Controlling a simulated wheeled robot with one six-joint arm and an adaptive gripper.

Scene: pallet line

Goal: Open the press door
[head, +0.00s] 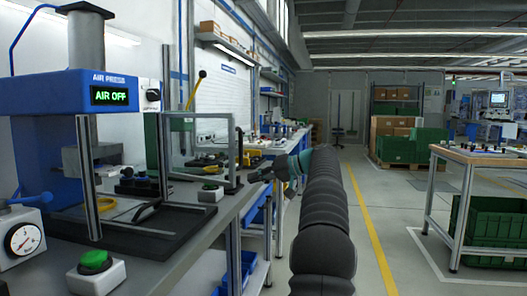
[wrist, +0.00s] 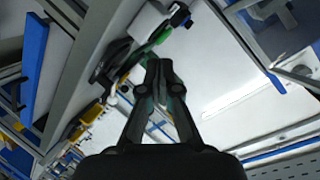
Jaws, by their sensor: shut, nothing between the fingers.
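The air press (head: 45,130) stands at the left of the head view, with a lit "AIR OFF" display (head: 110,96). Its door (head: 203,118) is a clear panel in a grey frame. The door stands out from the far post toward the aisle, and the front between the posts looks uncovered. A dark upright handle (head: 239,150) is at the door's free edge. My gripper (head: 253,177) is just right of the handle's lower part, apparently apart from it. In the wrist view my gripper (wrist: 158,68) has its fingertips together, with nothing between them.
Blue bins (head: 236,268) hang under the bench. A table (head: 480,157) stands at the right. The aisle floor between is clear.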

